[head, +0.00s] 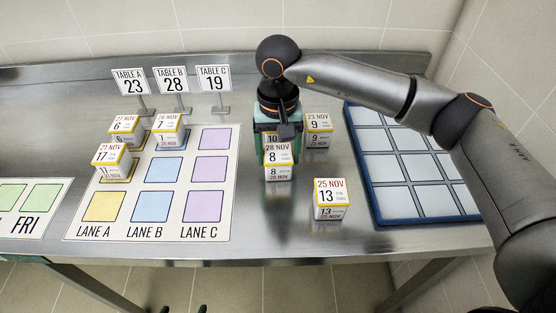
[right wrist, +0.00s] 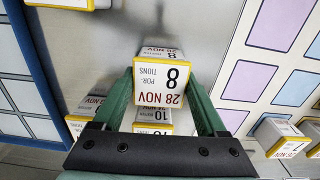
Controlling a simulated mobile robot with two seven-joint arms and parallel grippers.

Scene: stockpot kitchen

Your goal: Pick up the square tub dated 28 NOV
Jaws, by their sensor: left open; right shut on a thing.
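The white square tub dated 28 NOV (head: 278,153), marked 8, is near the middle of the steel counter. My right gripper (head: 277,139) reaches down over it and is shut on it. In the right wrist view the tub (right wrist: 162,82) sits between the two green fingers, its date label facing the camera. I cannot tell whether it touches the counter. A tub marked 10 (head: 271,138) is close behind it, partly hidden. Two green fingertips of my left gripper (head: 183,309) show at the bottom edge, apart and empty, below the counter front.
Tubs marked 9 (head: 318,124) and 13 (head: 331,194) stand to the right, near a blue-rimmed grid tray (head: 376,222). To the left, a lane mat (head: 128,229) carries several tubs, with TABLE signs (head: 173,80) behind. Counter in front of the held tub is clear.

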